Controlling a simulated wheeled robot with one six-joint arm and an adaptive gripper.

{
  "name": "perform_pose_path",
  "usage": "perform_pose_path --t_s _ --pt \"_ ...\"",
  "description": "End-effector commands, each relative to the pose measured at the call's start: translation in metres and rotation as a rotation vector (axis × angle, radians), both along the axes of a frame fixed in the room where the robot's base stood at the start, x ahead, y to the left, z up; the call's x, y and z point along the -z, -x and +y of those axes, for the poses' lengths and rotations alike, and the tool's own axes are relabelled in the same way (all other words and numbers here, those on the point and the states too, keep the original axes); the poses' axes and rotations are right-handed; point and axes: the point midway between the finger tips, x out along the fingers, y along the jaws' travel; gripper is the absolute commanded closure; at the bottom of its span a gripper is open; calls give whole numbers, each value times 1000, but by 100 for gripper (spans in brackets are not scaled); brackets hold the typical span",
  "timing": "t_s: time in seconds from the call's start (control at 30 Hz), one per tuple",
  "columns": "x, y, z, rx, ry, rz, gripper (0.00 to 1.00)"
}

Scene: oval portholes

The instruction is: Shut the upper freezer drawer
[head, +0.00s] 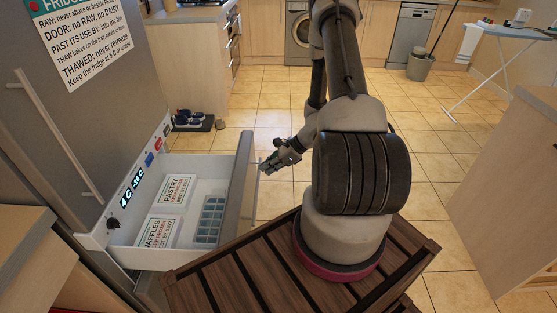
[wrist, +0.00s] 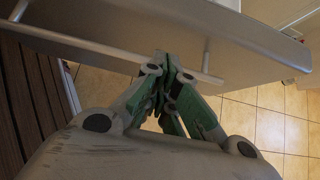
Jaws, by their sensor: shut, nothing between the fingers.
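The upper freezer drawer (head: 228,205) is pulled out of the grey fridge-freezer at the left. Inside it lie a pastry box (head: 176,190), a waffles box (head: 160,232) and a pale blue ice tray (head: 209,220). My gripper (head: 268,168) is outside the drawer, just right of its front panel. In the wrist view the fingers (wrist: 165,58) are shut and empty, with their tips at the drawer's bar handle (wrist: 110,50). The drawer front (wrist: 200,25) is right beyond them. I cannot tell whether the tips touch the bar or the panel.
The fridge door (head: 70,100), with a long handle and a notice, is above the drawer. Shoes on a mat (head: 192,122) lie behind the drawer. A wooden cabinet (head: 500,190) stands at the right. The tiled floor (head: 240,90) beyond is mostly clear.

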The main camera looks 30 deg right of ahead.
Motion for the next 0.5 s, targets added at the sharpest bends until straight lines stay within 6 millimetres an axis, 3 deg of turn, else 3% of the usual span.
perform_pose_path --t_s 0.2,0.5 --pt "-2 -17 24 -3 2 -2 100" --pt "-3 -21 30 -1 2 -2 100"
